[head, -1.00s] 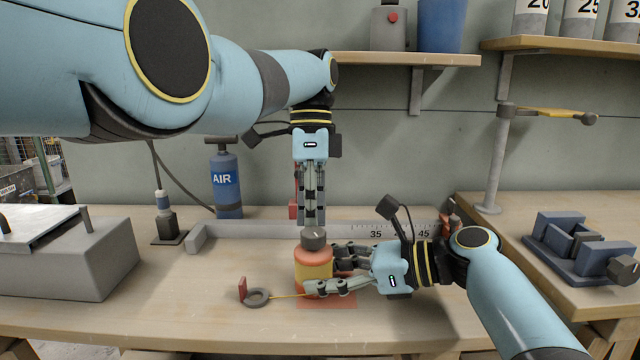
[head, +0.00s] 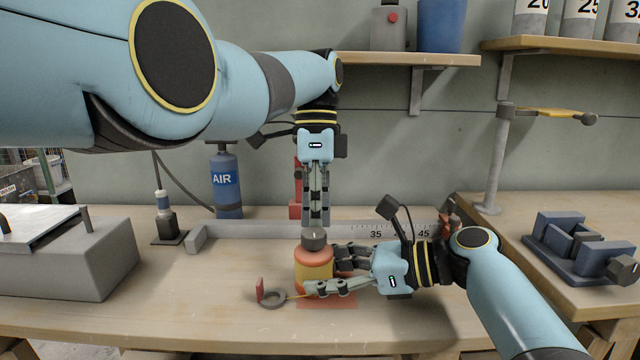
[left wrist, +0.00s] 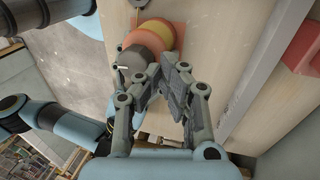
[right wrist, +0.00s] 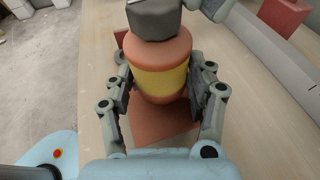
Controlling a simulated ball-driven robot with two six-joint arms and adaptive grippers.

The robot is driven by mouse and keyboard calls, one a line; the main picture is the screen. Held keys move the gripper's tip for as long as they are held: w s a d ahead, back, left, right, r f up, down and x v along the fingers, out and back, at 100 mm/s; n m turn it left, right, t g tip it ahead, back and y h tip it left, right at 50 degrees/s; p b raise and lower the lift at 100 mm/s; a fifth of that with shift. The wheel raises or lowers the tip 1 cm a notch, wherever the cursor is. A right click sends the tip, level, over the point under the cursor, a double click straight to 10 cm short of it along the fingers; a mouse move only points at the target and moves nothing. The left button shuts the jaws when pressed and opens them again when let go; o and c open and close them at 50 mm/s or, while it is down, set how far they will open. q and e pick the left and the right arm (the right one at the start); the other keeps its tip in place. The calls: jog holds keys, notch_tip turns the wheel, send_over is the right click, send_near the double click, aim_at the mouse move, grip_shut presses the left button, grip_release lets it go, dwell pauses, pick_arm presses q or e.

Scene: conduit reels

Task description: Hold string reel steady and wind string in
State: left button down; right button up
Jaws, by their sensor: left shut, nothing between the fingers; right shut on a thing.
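The string reel (head: 314,277) is an orange drum with a yellow string winding, standing upright on a reddish pad (head: 335,303). A thin yellow string runs left from the reel to a grey ring with a red tag (head: 273,299) on the bench. My right gripper (right wrist: 160,75) is shut around the drum, one finger on each side. My left gripper (head: 317,222) points down just above the knob, shut and empty. In the left wrist view its fingertips (left wrist: 163,72) are beside the knob.
A grey measuring rail (head: 260,229) runs along the bench behind the reel. A grey box (head: 75,260) stands at left, a blue AIR cylinder (head: 226,185) behind. A blue vise-like fixture (head: 580,245) is on the right bench. The bench front is clear.

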jog(key=o, duration=0.9)
jog(key=shift+o, duration=0.2)
jog(key=shift+d, duration=0.1)
